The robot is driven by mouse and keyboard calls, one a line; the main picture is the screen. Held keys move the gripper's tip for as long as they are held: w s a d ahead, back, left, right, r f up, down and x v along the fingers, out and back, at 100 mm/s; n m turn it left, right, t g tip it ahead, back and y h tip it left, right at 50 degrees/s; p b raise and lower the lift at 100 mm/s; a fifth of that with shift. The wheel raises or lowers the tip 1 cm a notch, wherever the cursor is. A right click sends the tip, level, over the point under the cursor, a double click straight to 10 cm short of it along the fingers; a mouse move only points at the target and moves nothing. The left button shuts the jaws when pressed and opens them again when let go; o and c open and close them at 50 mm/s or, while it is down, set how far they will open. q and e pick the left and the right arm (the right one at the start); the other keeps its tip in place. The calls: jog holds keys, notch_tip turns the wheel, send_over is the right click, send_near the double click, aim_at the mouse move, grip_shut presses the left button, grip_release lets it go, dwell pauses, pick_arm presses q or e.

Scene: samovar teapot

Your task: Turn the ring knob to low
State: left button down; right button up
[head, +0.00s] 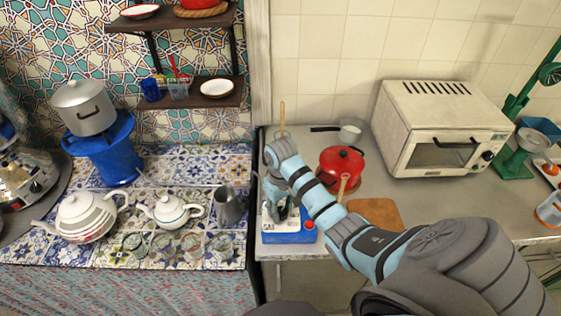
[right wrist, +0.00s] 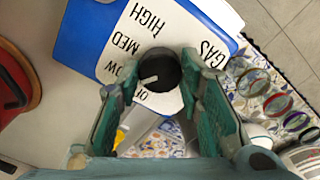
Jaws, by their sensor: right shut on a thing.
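The knob (right wrist: 160,68) is black and round with a white mark, on a white label panel (right wrist: 165,25) lettered HIGH, MED, LOW, OFF and GAS. The mark points to the left edge, between LOW and OFF as far as I can tell. The panel belongs to a blue box (head: 288,238) at the counter's front left corner in the head view. My right gripper (right wrist: 160,82) has its two green fingers closed on either side of the knob. In the head view my right gripper (head: 277,203) reaches down over the box and hides the knob. My left gripper is out of view.
A red pot (head: 342,160) and a wooden board (head: 375,213) are right of my forearm. A toaster oven (head: 443,130) stands further right. A metal pitcher (head: 229,206), teapots (head: 170,210) and several glasses stand on the tiled counter at left.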

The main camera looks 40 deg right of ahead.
jog(key=shift+m, duration=1.1)
jog(key=o, duration=1.2)
jog(key=shift+w, duration=0.1)
jog(key=shift+c, duration=0.2)
